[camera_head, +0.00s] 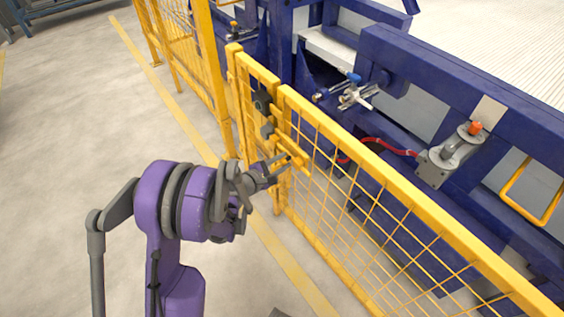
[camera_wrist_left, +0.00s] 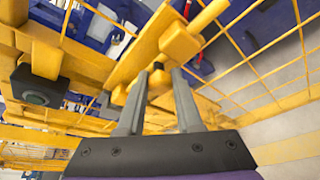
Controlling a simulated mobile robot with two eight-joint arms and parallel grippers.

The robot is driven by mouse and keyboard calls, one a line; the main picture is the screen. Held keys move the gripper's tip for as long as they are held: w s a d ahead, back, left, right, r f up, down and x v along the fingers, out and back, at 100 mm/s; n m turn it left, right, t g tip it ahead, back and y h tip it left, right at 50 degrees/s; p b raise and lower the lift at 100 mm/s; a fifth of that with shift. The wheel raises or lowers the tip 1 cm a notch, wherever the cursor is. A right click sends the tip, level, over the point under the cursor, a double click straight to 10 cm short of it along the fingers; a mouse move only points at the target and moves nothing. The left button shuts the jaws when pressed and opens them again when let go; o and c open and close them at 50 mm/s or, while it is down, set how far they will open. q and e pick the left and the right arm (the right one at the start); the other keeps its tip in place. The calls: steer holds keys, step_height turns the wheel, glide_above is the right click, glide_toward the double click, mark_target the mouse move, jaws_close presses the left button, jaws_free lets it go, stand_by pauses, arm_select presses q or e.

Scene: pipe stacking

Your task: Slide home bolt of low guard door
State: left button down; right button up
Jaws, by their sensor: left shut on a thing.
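The low guard door (camera_head: 345,141) is a yellow mesh panel standing between the aisle and the blue machine. Its yellow bolt (camera_head: 304,164) sits near the door's upper left corner, and in the wrist view the bolt bar (camera_wrist_left: 211,13) runs through a yellow block. My left gripper (camera_head: 284,161) reaches the bolt from the aisle side. In the left wrist view its two grey fingers (camera_wrist_left: 158,85) are closed around a small yellow bolt handle. The fingers partly hide the handle, and how far the bolt is engaged cannot be told. My right gripper is not in view.
A dark latch box (camera_head: 262,101) is fixed beside the door's left edge; it also shows in the wrist view (camera_wrist_left: 37,86). Taller yellow fencing (camera_head: 211,60) stands behind left. Blue machinery (camera_head: 440,80) with a red hose lies beyond the door. The aisle floor is clear.

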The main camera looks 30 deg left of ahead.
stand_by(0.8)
arm_select(q)
steer(key=w+a, duration=0.2)
steer(key=a, duration=0.3)
steer(key=shift+a, duration=0.3)
steer(key=shift+w, duration=0.15)
steer(key=c, duration=0.6)
jaws_free()
steer(key=shift+a, duration=0.1)
steer(key=p+v, duration=0.1)
steer(key=v, duration=0.9)
steer(key=shift+s+r, duration=0.1)
steer(key=shift+s, duration=0.3)
